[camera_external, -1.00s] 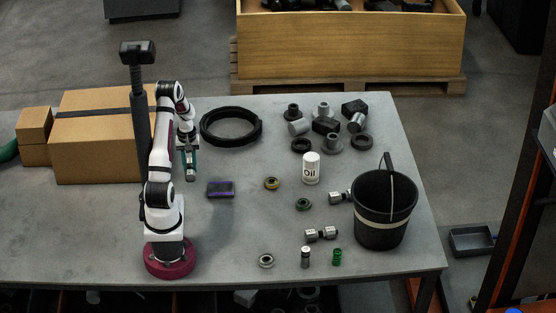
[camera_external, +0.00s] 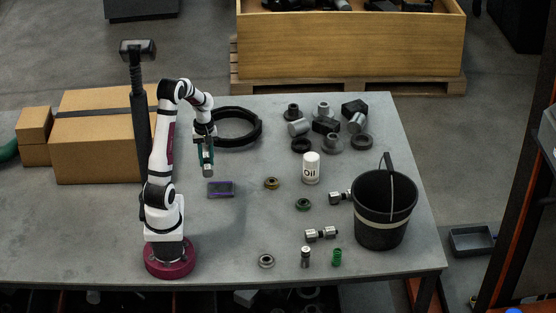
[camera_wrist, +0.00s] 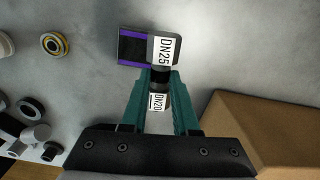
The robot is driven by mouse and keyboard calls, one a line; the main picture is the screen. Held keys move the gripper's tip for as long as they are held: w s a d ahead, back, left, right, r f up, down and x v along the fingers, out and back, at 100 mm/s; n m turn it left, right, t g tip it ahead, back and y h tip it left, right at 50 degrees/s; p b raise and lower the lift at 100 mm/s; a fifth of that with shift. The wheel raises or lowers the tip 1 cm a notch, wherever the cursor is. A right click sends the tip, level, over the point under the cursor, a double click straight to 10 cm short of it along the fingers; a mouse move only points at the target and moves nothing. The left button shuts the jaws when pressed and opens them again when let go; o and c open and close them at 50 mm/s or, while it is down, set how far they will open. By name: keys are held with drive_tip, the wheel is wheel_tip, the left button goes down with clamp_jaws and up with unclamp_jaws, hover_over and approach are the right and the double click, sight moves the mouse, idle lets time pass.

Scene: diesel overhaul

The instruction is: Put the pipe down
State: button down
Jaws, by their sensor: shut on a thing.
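My gripper (camera_external: 206,160) hangs above the table with its teal fingers pointing down; they also show in the wrist view (camera_wrist: 160,77). It is shut on the pipe (camera_external: 208,171), a short grey and dark cylinder. In the wrist view the pipe (camera_wrist: 157,101) sits between the fingers and bears a DN20 label. A dark block with purple edges (camera_external: 220,189) lies on the table close by, in front and to the right of the gripper. In the wrist view this block (camera_wrist: 132,46) bears a DN25 label, just beyond the fingertips. The gap between pipe and table is hard to judge.
A black ring (camera_external: 230,141) lies behind the gripper. Cardboard boxes (camera_external: 98,150) stand left. An Oil can (camera_external: 311,168), small rings, fittings and a black bucket (camera_external: 384,215) stand to the right. Table around (camera_external: 240,230) is clear.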

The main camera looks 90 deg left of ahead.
drive_tip(key=shift+w+d+r, duration=0.25)
drive_tip(key=shift+d, duration=0.15)
hover_over(185, 182)
drive_tip(key=f, duration=0.7)
drive_tip(key=shift+w+d, duration=0.1)
drive_tip(key=shift+d, duration=0.1)
wheel_tip(185, 182, down, 4)
drive_tip(key=shift+a+f, duration=0.1)
drive_tip(key=shift+a, duration=0.05)
drive_tip(key=c, duration=0.6)
unclamp_jaws()
drive_tip(key=shift+c, duration=0.2)
